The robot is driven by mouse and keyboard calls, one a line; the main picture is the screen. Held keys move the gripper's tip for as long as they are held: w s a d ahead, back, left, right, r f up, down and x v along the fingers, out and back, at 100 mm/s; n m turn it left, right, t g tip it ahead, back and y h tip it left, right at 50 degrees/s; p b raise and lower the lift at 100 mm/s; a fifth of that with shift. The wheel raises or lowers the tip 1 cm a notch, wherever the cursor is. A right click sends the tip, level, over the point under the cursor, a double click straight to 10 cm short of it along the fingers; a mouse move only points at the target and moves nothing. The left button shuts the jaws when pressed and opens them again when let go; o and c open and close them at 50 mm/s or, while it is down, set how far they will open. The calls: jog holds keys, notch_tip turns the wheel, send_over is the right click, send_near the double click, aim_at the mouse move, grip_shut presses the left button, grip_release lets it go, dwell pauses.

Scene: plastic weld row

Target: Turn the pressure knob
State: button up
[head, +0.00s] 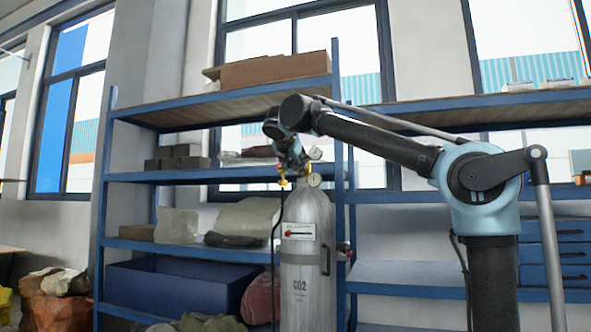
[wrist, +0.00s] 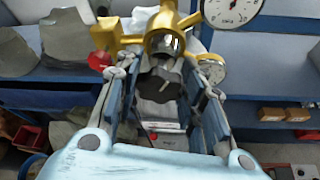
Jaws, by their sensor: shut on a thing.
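The pressure knob (wrist: 158,86) is a dark lobed knob below a brass regulator (wrist: 165,42), in the middle of the wrist view. My gripper (wrist: 166,78) has one finger on each side of the knob and is shut on it. In the head view my gripper (head: 291,168) is at the top of a grey CO2 cylinder (head: 303,262), by the brass fitting. The knob is hidden there.
A blue shelf rack (head: 230,176) stands close behind the cylinder, holding a cardboard box (head: 275,70), sacks and a blue bin (head: 170,288). A red part (wrist: 98,60) sits left of the regulator. A blue drawer unit (head: 556,252) stands at the right.

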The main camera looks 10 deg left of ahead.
jog(key=o, duration=1.1)
jog(key=v, duration=1.2)
jog(key=shift+d, duration=0.1)
jog(key=shift+w, duration=0.1)
jog(key=w+d+f+m+g+h, duration=0.2)
jog(key=d+f+m+g+h, duration=0.3)
jog(key=d+f+m, duration=1.8)
jog(key=s+d+f+g+y, duration=0.15)
jog(key=s+d+f, duration=0.25)
jog(key=d+f, duration=0.7)
jog(key=s+d+f+g+y, duration=0.1)
jog(key=s+d+f+g, duration=0.4)
jog(key=f, duration=1)
jog(key=s+d+f+m, duration=0.2)
jog(key=s+f+m, duration=0.1)
jog(key=f, duration=0.4)
jog(key=s+d+f+m+y, duration=0.1)
jog(key=s+d+f+m, duration=0.1)
jog(key=s+f, duration=0.4)
jog(key=s+d+f+m+y, duration=0.1)
jog(key=s+f+m, duration=0.3)
jog(key=f, duration=0.4)
jog(key=shift+s+d+f+m, duration=0.25)
jog(key=shift+d+m, duration=0.15)
jog(key=shift+d, duration=0.15)
